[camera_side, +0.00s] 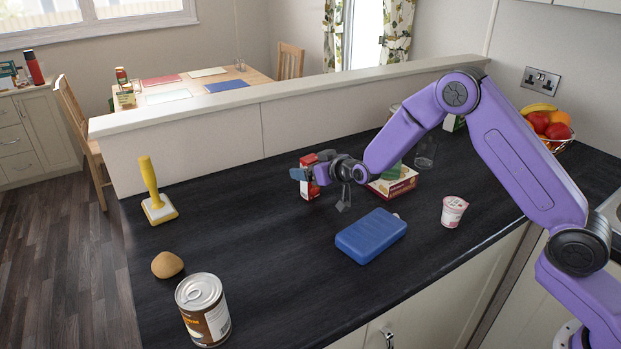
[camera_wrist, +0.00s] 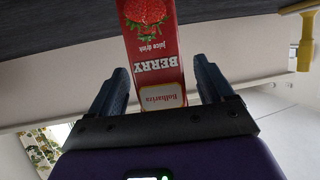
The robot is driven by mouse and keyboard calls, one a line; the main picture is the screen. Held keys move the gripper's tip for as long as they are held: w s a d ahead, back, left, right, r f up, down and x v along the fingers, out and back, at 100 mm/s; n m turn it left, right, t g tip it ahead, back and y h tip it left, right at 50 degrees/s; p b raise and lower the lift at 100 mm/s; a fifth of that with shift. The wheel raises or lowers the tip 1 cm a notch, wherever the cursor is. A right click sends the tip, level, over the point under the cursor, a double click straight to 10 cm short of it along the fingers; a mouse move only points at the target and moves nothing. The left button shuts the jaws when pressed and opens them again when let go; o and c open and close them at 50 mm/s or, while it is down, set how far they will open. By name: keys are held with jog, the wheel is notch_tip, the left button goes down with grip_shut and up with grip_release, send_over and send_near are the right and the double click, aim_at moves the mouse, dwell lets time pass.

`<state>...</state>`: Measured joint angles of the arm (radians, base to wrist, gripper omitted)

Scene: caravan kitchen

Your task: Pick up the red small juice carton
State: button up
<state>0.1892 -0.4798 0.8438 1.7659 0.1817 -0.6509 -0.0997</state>
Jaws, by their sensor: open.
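The red small juice carton (camera_side: 309,180) stands upright on the dark counter, near the low wall. It also shows upside down in the wrist view (camera_wrist: 152,50), with a strawberry picture and "BERRY juice drink" lettering. My gripper (camera_side: 302,173) is at the carton, level with its upper part. In the wrist view my gripper (camera_wrist: 160,82) is open, with one blue-grey finger on each side of the carton and a gap on both sides. Part of the carton is hidden by my gripper in the side view.
A yellow-handled tool (camera_side: 151,185), a brown roundish item (camera_side: 167,265) and a can (camera_side: 204,312) are at left. Counter left of the carton is clear.

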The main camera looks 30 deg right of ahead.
jog(key=c, duration=1.2)
jog(key=shift+w+r, duration=0.1)
jog(key=shift+r, duration=0.05)
